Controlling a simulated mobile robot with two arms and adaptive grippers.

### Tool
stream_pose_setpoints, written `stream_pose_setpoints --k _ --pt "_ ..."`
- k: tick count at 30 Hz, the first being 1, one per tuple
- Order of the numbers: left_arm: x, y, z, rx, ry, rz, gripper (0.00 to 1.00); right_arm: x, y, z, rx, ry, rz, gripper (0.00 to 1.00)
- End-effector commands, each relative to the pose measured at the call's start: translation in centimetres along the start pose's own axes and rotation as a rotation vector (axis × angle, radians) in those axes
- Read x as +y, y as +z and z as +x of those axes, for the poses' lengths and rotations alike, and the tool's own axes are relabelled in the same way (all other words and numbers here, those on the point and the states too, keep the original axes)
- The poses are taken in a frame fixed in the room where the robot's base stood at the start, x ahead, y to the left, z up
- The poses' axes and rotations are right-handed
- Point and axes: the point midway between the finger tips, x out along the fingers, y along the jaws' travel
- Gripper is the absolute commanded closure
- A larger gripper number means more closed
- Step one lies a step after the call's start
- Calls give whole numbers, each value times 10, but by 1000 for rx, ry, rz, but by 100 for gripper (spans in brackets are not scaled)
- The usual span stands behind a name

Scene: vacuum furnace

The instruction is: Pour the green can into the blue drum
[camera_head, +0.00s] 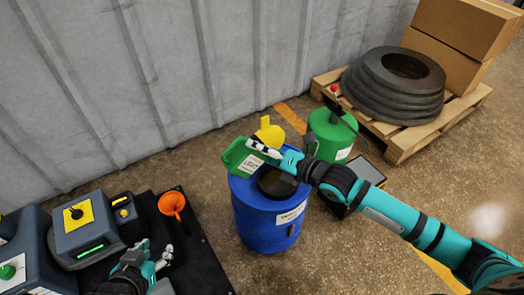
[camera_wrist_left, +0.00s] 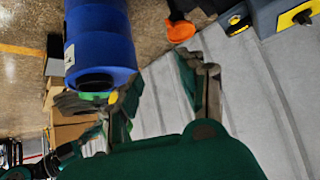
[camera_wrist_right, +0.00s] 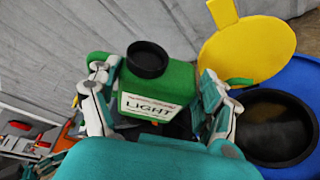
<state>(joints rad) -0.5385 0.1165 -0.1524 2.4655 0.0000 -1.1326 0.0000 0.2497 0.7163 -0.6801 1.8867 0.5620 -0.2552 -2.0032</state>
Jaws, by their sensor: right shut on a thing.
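The green can (camera_head: 238,154) with a white label is held at the left rear of the blue drum's top (camera_head: 262,218). My right gripper (camera_head: 263,150) is shut on it. In the right wrist view the can (camera_wrist_right: 158,92) sits between both fingers, its black top (camera_wrist_right: 147,59) visible, and the drum's dark opening (camera_wrist_right: 270,125) is to its right. I cannot tell how far the can is tilted. The drum's yellow lid (camera_head: 270,133) stands raised behind the opening. My left gripper (camera_head: 153,258) is open and empty over the dark mat, left of the drum.
An orange funnel (camera_head: 173,204) lies on the dark mat (camera_head: 203,255) beside grey machines (camera_head: 85,225). A green container (camera_head: 332,136) stands behind the drum. A pallet (camera_head: 411,136) with black rings and boxes is at the back right. Floor in front of the drum is clear.

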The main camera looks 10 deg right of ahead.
Motion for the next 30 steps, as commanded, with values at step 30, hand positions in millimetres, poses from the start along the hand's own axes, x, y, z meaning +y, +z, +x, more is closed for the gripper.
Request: stream_pose_setpoints --k 30 --pt "3 -22 4 112 7 2 60 2 9 -3 -2 35 78 74"
